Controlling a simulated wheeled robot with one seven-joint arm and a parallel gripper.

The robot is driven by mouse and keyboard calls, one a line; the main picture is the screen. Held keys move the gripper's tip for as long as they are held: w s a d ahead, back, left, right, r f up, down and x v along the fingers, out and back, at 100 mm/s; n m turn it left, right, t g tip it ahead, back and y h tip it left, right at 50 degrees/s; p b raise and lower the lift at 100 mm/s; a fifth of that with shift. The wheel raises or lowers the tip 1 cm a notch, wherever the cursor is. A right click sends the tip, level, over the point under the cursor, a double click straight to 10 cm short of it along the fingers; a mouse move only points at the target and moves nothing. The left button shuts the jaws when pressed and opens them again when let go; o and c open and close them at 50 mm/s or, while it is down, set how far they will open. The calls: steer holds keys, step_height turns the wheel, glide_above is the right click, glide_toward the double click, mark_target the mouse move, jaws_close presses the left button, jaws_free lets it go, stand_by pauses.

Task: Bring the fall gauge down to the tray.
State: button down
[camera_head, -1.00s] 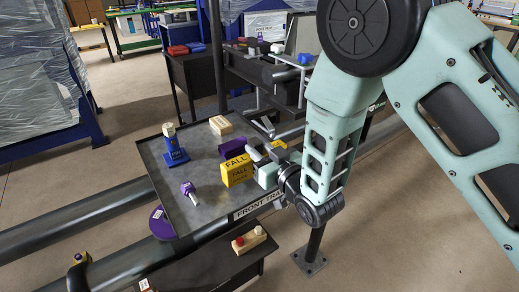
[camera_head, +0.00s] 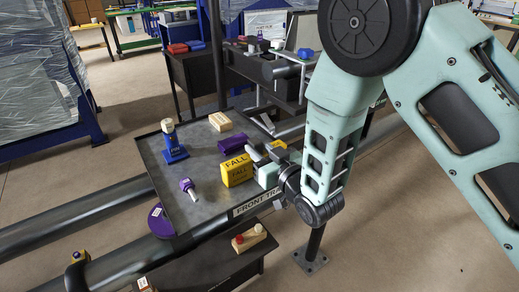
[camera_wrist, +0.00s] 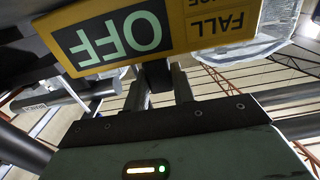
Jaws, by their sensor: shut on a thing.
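The fall gauge (camera_head: 237,171) is a yellow block with FALL lettering. In the wrist view the gauge (camera_wrist: 196,28) shows a dark panel reading OFF. My gripper (camera_head: 257,172) is shut on it from the right side; its fingers (camera_wrist: 165,85) also show in the wrist view. The gauge appears over the right part of the grey tray (camera_head: 212,208), labelled FRONT TRAY. I cannot tell whether its underside touches the tray floor.
The tray holds a blue stand (camera_head: 174,146), a pale wooden block (camera_head: 220,121), a purple block (camera_head: 233,144) close behind the gauge and a purple-headed tool (camera_head: 188,187). Tray floor in front of the gauge is clear. A button box (camera_head: 249,238) sits on a dark bench in front.

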steer(key=shift+f, duration=0.15)
steer(key=c, duration=1.1)
jaws_free()
steer(key=b+v, duration=0.3)
steer(key=v, duration=0.6)
